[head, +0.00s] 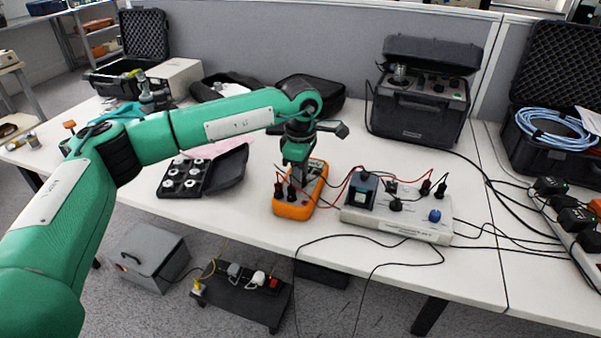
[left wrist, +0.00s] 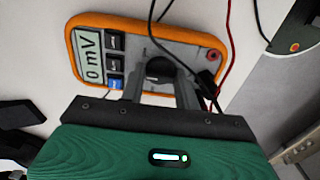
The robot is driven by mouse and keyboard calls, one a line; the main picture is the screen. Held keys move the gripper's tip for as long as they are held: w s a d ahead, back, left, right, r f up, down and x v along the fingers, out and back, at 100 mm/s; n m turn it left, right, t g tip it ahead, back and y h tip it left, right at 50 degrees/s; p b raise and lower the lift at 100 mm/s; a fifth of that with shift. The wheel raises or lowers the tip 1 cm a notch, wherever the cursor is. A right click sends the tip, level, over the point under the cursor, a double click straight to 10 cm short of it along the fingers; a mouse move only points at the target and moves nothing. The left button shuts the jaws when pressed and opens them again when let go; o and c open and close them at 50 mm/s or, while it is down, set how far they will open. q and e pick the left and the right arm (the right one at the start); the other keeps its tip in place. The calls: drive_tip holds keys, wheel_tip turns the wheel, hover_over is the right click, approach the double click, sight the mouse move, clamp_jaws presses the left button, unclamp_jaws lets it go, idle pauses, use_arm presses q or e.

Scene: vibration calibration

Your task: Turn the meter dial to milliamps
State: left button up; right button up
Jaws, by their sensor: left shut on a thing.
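The orange multimeter (head: 298,207) lies on the white table in the head view, below my left gripper (head: 298,172). Black and red leads plug into the meter. My right gripper is in neither view.
A grey control box (head: 400,222) with knobs and leads stands just right of the meter. A black tray (head: 184,180) with round parts lies to the left. A dark instrument case (head: 420,100) stands behind. Loose cables cross the table's front edge.

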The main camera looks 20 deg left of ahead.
use_arm(q)
drive_tip(key=o, duration=1)
drive_tip(key=shift+r, duration=0.15)
wheel_tip(320, 180, up, 14)
drive_tip(key=shift+f+p, duration=0.2)
drive_tip(key=shift+p, duration=0.5)
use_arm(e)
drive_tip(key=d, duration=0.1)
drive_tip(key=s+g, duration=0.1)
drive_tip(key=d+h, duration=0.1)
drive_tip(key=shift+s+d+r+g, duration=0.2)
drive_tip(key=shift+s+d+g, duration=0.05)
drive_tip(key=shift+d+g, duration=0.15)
